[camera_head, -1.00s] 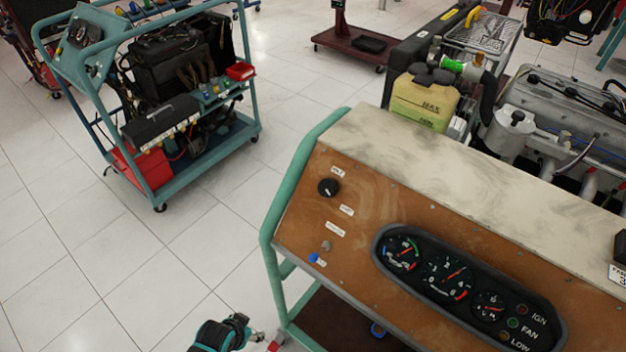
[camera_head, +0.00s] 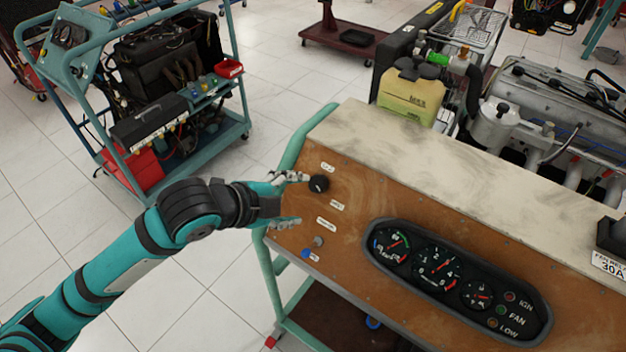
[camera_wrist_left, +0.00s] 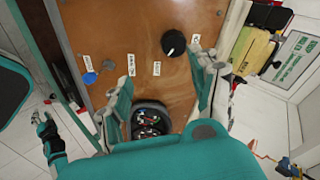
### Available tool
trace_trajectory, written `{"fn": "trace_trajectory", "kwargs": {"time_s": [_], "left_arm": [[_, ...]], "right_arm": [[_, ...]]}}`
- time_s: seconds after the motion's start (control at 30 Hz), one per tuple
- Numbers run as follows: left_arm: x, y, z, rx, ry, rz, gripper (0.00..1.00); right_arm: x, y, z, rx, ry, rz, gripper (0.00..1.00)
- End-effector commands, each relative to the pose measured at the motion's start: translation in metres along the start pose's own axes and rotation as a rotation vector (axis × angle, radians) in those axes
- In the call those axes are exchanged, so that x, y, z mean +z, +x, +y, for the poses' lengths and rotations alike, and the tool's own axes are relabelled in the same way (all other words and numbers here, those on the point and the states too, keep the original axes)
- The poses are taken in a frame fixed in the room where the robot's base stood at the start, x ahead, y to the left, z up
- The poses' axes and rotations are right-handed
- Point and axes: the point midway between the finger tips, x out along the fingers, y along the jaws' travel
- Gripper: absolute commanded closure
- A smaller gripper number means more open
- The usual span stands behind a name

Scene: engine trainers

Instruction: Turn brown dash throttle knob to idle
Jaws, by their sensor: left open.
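The black round knob (camera_head: 319,184) with a pale pointer mark sits on the upper left of the brown dash panel (camera_head: 360,205). My left gripper (camera_head: 300,200) is open at the panel's left edge. Its upper finger is close beside the knob, and its lower finger is below it. In the left wrist view the knob (camera_wrist_left: 173,43) lies ahead of the open left gripper (camera_wrist_left: 160,62), nearer the right finger; contact cannot be told. What seems to be my right gripper (camera_wrist_left: 45,125) shows at the left of that view, its state unclear.
Small white labels (camera_head: 337,205), a grey knob (camera_head: 318,241) and a blue knob (camera_head: 307,253) are on the panel below the knob. The gauge cluster (camera_head: 450,280) is to the right. A green tube rail (camera_head: 292,150) runs along the panel's left edge.

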Motion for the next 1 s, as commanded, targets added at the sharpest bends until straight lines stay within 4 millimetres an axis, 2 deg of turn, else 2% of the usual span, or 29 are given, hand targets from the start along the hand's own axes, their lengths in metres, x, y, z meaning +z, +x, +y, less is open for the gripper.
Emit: {"fn": "trace_trajectory", "kwargs": {"time_s": [0.03,0.2,0.4,0.53,0.63,0.73,1.0], "left_arm": [[-0.005,-0.013,-0.016,-0.002,0.153,0.004,0.38],[-0.012,-0.05,-0.036,0.046,0.567,0.011,0.38],[-0.004,-0.082,-0.045,0.1,0.823,-0.005,0.38],[-0.001,-0.089,-0.046,0.115,0.882,-0.008,0.38],[-0.001,-0.084,-0.045,0.12,0.893,-0.006,0.38],[-0.001,-0.071,-0.043,0.12,0.893,-0.003,0.38],[0.002,-0.013,-0.038,0.12,0.89,-0.004,0.38]], "right_arm": [[0.0,-0.001,0.0,0.0,0.0,-0.001,0.67],[0.002,-0.001,0.0,0.0,0.001,-0.004,0.67],[0.004,-0.002,0.0,0.0,0.001,-0.006,0.67],[0.005,-0.002,0.0,0.0,0.001,-0.008,0.67],[0.006,-0.002,0.0,0.0,0.001,-0.009,0.67],[0.006,-0.003,0.0,0.0,0.001,-0.01,0.67],[0.005,-0.008,0.0,0.0,0.001,-0.01,0.67]]}}
